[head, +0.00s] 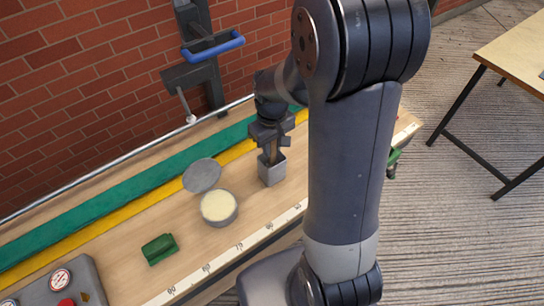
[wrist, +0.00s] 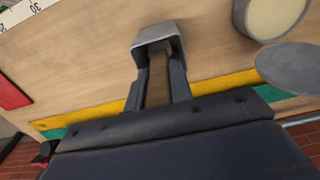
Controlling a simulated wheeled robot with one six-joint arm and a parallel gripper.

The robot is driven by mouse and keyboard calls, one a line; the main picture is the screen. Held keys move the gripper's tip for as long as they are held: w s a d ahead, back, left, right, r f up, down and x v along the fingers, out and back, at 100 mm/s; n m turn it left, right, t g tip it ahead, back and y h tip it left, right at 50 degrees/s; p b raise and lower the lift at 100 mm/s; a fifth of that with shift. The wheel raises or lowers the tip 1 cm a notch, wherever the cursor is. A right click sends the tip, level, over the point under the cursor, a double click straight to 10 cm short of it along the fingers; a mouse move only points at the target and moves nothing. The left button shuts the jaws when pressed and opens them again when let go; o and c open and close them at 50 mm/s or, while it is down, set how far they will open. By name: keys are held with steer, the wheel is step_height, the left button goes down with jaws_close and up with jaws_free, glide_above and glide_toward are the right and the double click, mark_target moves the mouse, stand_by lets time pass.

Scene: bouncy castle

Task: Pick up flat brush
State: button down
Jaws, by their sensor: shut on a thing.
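My gripper (head: 269,153) points down at the workbench (head: 120,249), its fingertips at a small grey open-topped box (head: 272,174). In the wrist view, both fingers (wrist: 159,68) reach into the mouth of the box (wrist: 157,32), with a narrow gap between them. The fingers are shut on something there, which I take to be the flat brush. Its shape is hidden by the fingers and the box walls, so I cannot make out its handle or bristles.
A round tin with cream contents (head: 219,207) stands left of the box, its grey lid (head: 202,175) beside it. A green block (head: 160,248) and a control box (head: 65,284) lie farther left. A brick wall (head: 75,60) and a blue-handled fixture (head: 213,47) are behind.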

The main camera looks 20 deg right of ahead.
step_height(320, 180, up, 18)
stand_by(0.7)
steer(key=shift+a+f, duration=0.1)
stand_by(2.2)
